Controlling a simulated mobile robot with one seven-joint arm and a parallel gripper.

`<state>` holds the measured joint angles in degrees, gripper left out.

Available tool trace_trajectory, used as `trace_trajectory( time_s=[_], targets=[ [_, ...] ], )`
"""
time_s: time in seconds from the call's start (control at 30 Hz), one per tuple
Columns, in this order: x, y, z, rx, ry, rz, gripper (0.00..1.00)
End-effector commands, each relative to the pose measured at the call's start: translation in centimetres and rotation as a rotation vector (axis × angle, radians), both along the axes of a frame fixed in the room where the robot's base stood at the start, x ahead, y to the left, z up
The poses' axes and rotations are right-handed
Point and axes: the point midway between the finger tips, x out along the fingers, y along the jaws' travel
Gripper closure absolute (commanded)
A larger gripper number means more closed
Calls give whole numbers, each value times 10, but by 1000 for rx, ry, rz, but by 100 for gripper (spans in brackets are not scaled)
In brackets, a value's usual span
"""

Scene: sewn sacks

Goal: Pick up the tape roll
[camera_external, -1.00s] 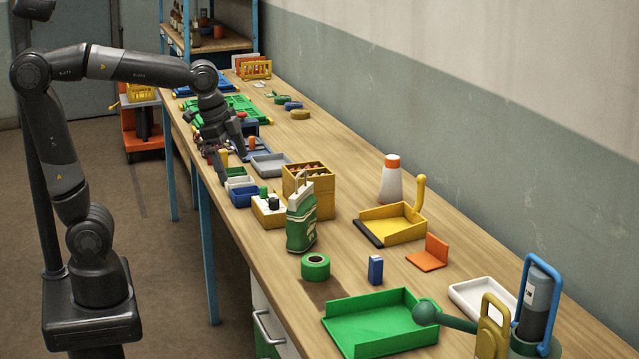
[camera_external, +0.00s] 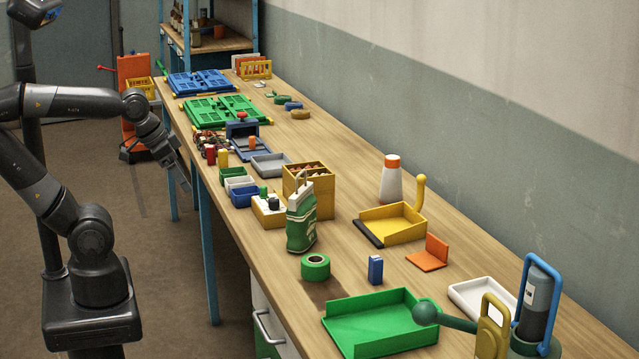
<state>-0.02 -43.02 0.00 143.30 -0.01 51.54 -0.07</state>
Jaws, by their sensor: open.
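My gripper (camera_external: 186,184) is open and empty. It hangs off the bench's left edge, pointing down, well away from the tape roll and farther back along the bench. Nothing hides the tape roll.
A green sack (camera_external: 301,218) stands just behind the tape roll. A small blue block (camera_external: 375,269) is to its right, and a green tray (camera_external: 372,325) is nearer the camera. Small bins (camera_external: 244,195) line the bench edge near my gripper.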

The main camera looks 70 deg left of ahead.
Motion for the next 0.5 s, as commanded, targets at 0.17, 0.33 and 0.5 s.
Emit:
trace_trajectory(
  time_s=[0.17,0.33,0.5],
  targets=[
    [4,-1,1,1,3,-4,11],
    [34,-10,1,3,20,-22,11],
    [81,-29,-4,4,39,-50,11]
  ],
)
